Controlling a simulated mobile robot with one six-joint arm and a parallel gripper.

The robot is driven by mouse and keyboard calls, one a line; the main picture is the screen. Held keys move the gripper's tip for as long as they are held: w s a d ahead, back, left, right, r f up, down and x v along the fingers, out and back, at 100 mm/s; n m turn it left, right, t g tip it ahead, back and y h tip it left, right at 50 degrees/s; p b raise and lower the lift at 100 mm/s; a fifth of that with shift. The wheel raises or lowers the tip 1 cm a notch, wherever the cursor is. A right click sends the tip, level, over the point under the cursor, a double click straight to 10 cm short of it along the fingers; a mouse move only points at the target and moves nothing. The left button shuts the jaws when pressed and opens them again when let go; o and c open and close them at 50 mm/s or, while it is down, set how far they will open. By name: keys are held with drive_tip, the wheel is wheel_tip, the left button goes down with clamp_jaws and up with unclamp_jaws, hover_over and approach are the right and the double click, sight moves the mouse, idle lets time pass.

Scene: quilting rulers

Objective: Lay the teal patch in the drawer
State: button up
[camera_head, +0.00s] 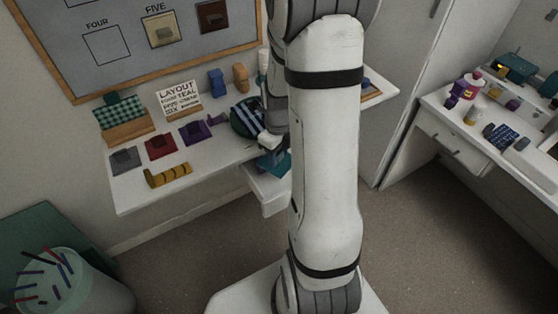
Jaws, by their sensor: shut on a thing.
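My gripper (268,148) shows just left of my upright arm link, pointing down at the front edge of the white table (222,165). It is shut on the teal patch (280,164), which shows right below it and is partly hidden by my arm. The white drawer (268,194) is pulled out under the table edge, below the patch. My arm link hides the drawer's right part. I cannot tell whether the patch touches the drawer.
Grey (125,160), red (160,146) and purple (195,132) patches lie on the table with a yellow roll (168,176). A striped green round thing (246,118) is close to my gripper. A bin (60,283) stands at lower left. A second counter (440,130) is at right.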

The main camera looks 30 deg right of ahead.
sight(278, 163)
wheel_tip(278, 163, down, 5)
drive_tip(key=shift+r, duration=0.2)
drive_tip(key=shift+f+b, duration=0.65)
drive_tip(key=o, duration=1.1)
